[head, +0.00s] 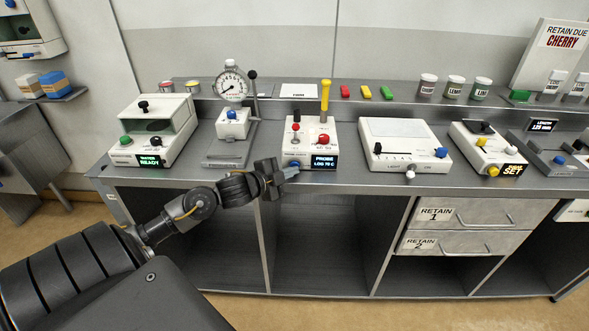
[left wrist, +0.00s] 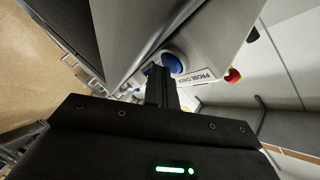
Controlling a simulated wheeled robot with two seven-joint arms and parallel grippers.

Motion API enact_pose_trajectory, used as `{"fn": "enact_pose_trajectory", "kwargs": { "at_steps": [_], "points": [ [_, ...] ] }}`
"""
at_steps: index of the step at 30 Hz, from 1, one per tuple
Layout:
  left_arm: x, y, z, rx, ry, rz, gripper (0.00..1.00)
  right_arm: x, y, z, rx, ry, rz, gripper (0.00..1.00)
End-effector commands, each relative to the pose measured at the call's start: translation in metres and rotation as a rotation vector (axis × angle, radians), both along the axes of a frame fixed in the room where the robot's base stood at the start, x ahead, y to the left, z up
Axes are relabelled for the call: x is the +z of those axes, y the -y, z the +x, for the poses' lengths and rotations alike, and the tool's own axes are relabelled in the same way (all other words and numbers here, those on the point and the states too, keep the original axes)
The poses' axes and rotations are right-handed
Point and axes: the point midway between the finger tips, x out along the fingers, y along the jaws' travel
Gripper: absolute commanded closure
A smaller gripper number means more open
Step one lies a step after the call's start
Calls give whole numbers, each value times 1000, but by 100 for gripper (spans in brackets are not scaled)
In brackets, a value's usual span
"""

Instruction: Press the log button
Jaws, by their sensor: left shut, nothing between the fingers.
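The white probe unit (head: 295,130) stands at the middle of the bench, with a display (head: 323,161) reading "PROBE" and "LOG 72 C". A blue button (left wrist: 173,62) on its front face shows in the left wrist view, beside a "PROBE CHECK" label. In the head view the button is mostly hidden behind my gripper. My left gripper (head: 290,172) is shut and empty, its fingertips right at the blue button. In the left wrist view the fingers (left wrist: 158,80) overlap the button's edge; I cannot tell whether they touch it. My right gripper is not in view.
A red knob (head: 323,139) and a yellow-handled probe (head: 325,97) are on the unit. A dial gauge stand (head: 232,125) is to its left, a white flat box (head: 403,145) to its right. Below the bench edge are open bays and drawers (head: 470,215).

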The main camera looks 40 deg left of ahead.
Motion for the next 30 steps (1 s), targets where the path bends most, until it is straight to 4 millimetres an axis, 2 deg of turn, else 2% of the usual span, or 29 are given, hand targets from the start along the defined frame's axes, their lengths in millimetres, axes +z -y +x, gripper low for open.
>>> {"fn": "enact_pose_trajectory", "kwargs": {
  "at_steps": [6,16,30],
  "points": [
    [0,2,-3,2,0,-2,100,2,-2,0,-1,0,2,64],
    [0,13,-18,1,-1,-1,100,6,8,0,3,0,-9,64],
    [0,18,-24,0,-1,-2,100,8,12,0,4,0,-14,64]
  ]
}}
